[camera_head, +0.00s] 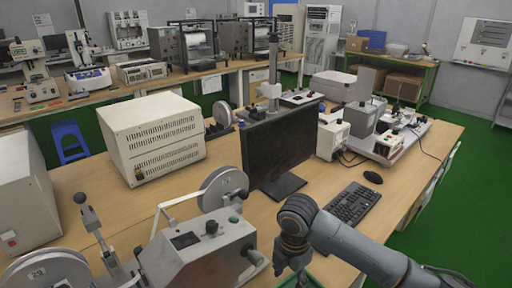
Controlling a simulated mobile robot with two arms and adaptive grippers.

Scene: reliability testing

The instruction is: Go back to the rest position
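My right arm comes in from the lower right, over the front edge of the wooden workbench (315,232). Its dark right gripper (291,266) points down near the bottom of the picture, to the right of a grey reel device (200,253). The finger ends are small and close to the lower edge, so I cannot tell whether they are open or shut. I see nothing clearly held in it. My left arm and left gripper are not in view.
A black monitor (283,142) stands behind my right arm, with a keyboard (353,203) and mouse (373,177) to its right. A large beige box (152,138) stands at left. Instruments fill the far right of the bench. Green floor (462,215) is open at right.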

